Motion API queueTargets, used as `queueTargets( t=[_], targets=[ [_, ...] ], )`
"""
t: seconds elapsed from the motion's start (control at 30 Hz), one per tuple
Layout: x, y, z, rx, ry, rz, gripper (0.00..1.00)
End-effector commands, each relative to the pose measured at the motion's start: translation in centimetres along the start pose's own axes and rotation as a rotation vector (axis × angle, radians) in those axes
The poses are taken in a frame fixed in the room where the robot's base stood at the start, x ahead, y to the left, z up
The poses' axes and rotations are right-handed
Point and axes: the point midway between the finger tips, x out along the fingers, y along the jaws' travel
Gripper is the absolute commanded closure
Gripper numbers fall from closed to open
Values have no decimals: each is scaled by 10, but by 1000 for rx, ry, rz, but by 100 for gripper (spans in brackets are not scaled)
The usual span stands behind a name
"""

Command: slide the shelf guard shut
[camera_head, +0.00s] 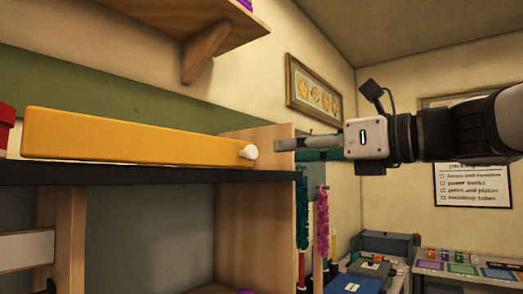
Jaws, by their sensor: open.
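The shelf guard (130,137) is a long yellow-orange bar along the front of the dark shelf top. A white round knob (249,152) sticks out near its right end. Right of the knob, a bare stretch of the wooden end panel (270,140) shows. My gripper (282,144) reaches in from the right, level with the knob. Its fingertips are a short way right of the knob and look apart from it. The gripper is open and empty. The guard hides most of what lies behind it.
The dark shelf top (150,174) runs below the guard. A wooden shelf bracket (203,50) hangs above. A red object (5,128) stands at the far left. Feather-like props (321,218) hang below my gripper. A table (470,262) with coloured items stands at the lower right.

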Motion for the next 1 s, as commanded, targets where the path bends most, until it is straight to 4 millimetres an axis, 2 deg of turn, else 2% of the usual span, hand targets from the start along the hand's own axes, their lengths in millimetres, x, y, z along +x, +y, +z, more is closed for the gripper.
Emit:
queueTargets(
  t=[0.2, 0.43, 0.6, 0.9, 0.93, 1.0],
  targets=[
    [44, 0, 0, 1, 2, 2, 56],
    [78, 1, -1, -1, 2, 2, 56],
    [89, 0, -1, -1, 1, 1, 56],
    [91, 0, -1, -1, 1, 0, 56],
    [91, 0, -1, -1, 1, 0, 61],
    [90, 0, -1, -1, 1, 0, 77]
  ],
)
